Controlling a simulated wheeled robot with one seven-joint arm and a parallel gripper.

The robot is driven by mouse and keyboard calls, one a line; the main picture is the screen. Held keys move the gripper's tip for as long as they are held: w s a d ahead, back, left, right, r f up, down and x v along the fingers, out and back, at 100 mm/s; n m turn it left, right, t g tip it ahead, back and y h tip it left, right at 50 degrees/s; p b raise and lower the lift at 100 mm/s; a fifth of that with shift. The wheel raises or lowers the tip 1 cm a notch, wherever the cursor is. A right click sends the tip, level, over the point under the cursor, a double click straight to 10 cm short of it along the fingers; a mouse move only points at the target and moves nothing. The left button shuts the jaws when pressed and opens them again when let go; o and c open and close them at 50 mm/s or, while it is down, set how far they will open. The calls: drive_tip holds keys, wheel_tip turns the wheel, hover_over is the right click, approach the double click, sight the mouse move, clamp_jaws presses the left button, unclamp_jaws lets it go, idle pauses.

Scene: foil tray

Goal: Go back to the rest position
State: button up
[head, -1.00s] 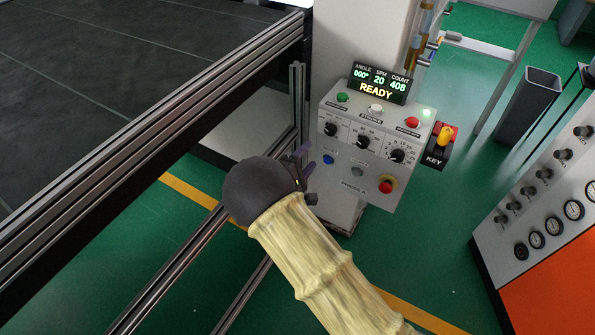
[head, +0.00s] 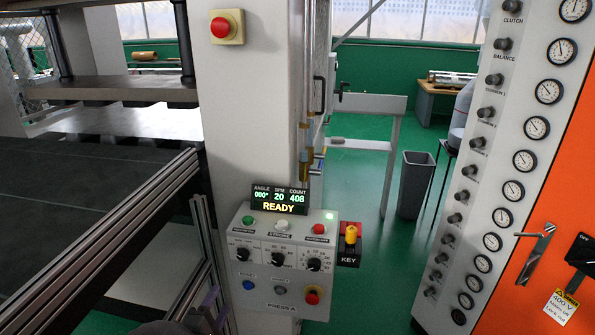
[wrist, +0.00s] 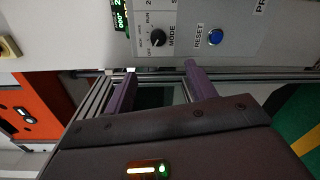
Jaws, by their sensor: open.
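My gripper (head: 208,302) shows only in part at the bottom edge of the head view, left of the press control box (head: 262,266). In the wrist view, my gripper (wrist: 160,72) has its two purple fingers apart with nothing between them. The fingers point toward the lower edge of the control box (wrist: 253,52), near the blue RESET button (wrist: 215,37). I cannot tell the exact gap, but no contact shows. Most of my arm is out of the head view.
A metal rail frame (head: 110,240) with a dark bed runs along the left. A gauge cabinet (head: 470,215) with an orange side stands at the right. A grey bin (head: 413,185) is behind. Green floor (head: 370,285) is clear between box and cabinet.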

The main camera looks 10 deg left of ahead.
drive_tip(key=w+d+r+m+g+y+p, duration=0.1)
drive_tip(key=w+d+r+m+g, duration=0.35)
drive_tip(key=d, duration=0.45)
drive_tip(key=w+d+r+m+g+y+p, duration=0.1)
drive_tip(key=w+d+r+m+g+y, duration=0.15)
drive_tip(key=d+m, duration=0.4)
drive_tip(key=s+d+r+m+g+h+p, duration=0.1)
drive_tip(key=s+d+m+g, duration=0.3)
drive_tip(key=s+d, duration=0.6)
drive_tip(key=s+d+r+m+g+h+p, duration=0.1)
drive_tip(key=s+d+r+m+g, duration=0.2)
drive_tip(key=s+d, duration=0.6)
drive_tip(key=d+r+m, duration=0.1)
drive_tip(key=d, duration=0.5)
drive_tip(key=shift+s+d+r+m+g, duration=0.15)
drive_tip(key=shift+s+m+g, duration=0.25)
drive_tip(key=shift+s, duration=0.1)
